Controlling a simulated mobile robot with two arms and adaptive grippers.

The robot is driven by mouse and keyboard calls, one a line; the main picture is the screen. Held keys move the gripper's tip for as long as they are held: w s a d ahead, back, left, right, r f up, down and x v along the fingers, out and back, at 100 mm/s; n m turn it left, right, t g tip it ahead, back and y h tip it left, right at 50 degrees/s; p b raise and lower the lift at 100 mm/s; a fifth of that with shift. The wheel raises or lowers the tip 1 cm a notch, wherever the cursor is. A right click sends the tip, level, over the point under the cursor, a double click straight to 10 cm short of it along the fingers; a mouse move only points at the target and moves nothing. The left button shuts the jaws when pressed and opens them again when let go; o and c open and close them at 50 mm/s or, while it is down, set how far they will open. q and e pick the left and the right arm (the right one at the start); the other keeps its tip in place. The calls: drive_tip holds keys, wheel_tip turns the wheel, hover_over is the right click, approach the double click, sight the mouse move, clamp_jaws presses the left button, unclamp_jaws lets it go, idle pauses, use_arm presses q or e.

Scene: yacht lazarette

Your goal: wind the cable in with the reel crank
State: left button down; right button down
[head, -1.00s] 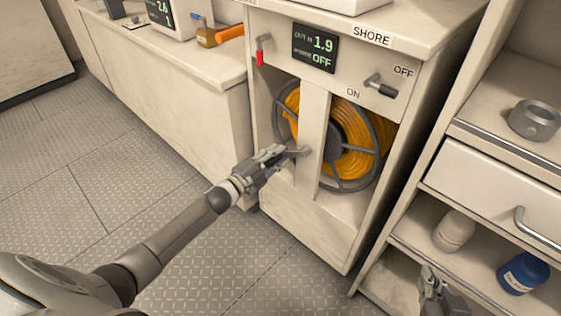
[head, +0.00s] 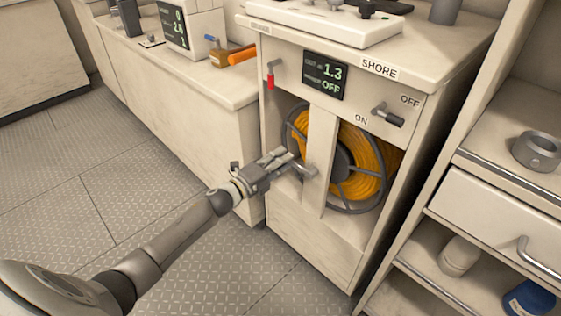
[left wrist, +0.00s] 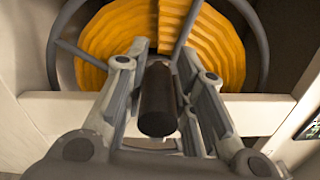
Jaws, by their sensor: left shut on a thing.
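The reel (head: 342,200) with wound orange cable (head: 372,160) sits in the open front of the SHORE cabinet, behind an upright post. The reel also shows in the left wrist view (left wrist: 262,50). My left gripper (head: 292,163) is shut on the dark crank handle (left wrist: 158,100), which lies between its fingers in the left wrist view. The grey crank arm (head: 309,174) shows just beyond the fingertips, in front of the post. The cabinet display (head: 325,75) reads 1.3 for out and OFF below. My right gripper is not in view.
A red-gripped lever (head: 270,77) and a dark-gripped switch (head: 388,116) between ON and OFF labels are on the cabinet front. Open shelves with a drawer (head: 490,219) and bottles stand close on the right. The floor at left is clear.

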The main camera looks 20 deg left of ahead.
use_arm(q)
drive_tip(key=shift+s+d+f, duration=0.15)
drive_tip(key=shift+d+f, duration=0.1)
drive_tip(key=shift+f, duration=0.1)
drive_tip(key=c, duration=1.4)
unclamp_jaws()
drive_tip(key=shift+o, duration=0.6)
drive_tip(key=shift+r, duration=0.2)
drive_tip(key=shift+a, duration=0.1)
drive_tip(key=v, duration=1.2)
